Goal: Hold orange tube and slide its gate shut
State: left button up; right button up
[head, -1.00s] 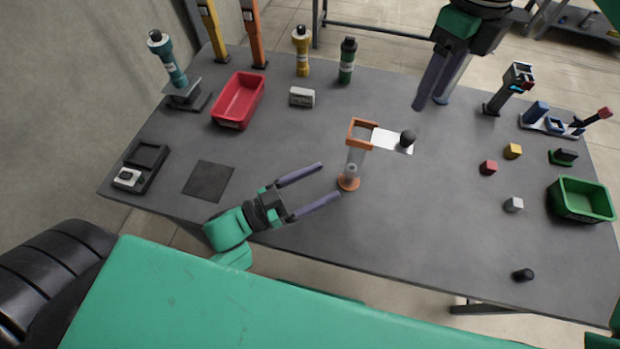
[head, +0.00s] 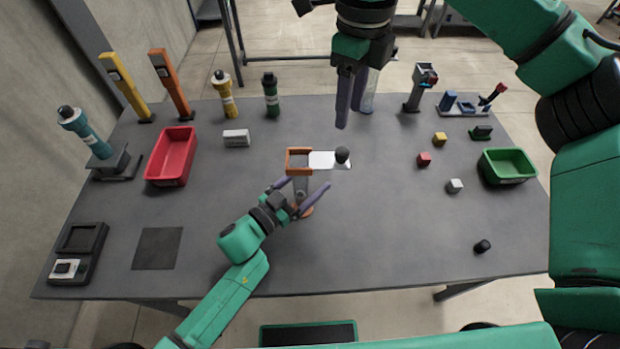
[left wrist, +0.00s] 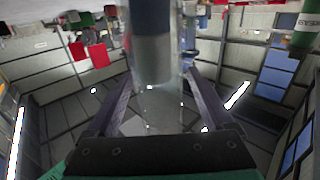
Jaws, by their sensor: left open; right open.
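The orange tube (head: 302,188) stands upright on the table, with an orange square frame at its top and an orange base. Its white gate plate (head: 324,160) sticks out to the right, with a black knob (head: 342,154) at its outer end. My left gripper (head: 302,190) is open, its fingers on either side of the tube; contact cannot be told. In the left wrist view the clear tube (left wrist: 155,70) stands between the two spread fingers. My right gripper (head: 352,118) is open and empty, pointing down above the table behind the knob.
A red bin (head: 150,165) stands at the left and a green bin (head: 487,166) at the right. Small red (head: 424,159), yellow (head: 440,138) and white (head: 455,185) cubes lie right of the gate. A clear cylinder (head: 369,100) stands close behind my right gripper. The front table middle is clear.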

pick_arm(q)
jog(key=shift+w+d, duration=0.2)
grip_shut()
pick_arm(e)
jog(key=shift+o, duration=1.4)
jog(key=shift+a, duration=0.1)
jog(key=s+a+f+n+g+y, duration=0.2)
jog(key=s+a+n+g+y, duration=0.15)
jog(key=s+a+y, duration=0.3)
jog(key=s+a+f+n+g+y, duration=0.2)
jog(key=s+a+n+y, duration=0.35)
jog(key=a, duration=0.25)
jog(key=m+t, duration=1.1)
jog(key=t, duration=0.8)
send_near(348, 157)
jog(key=x, duration=1.1)
jog(key=shift+w+a, duration=0.15)
jog(key=shift+w, duration=0.05)
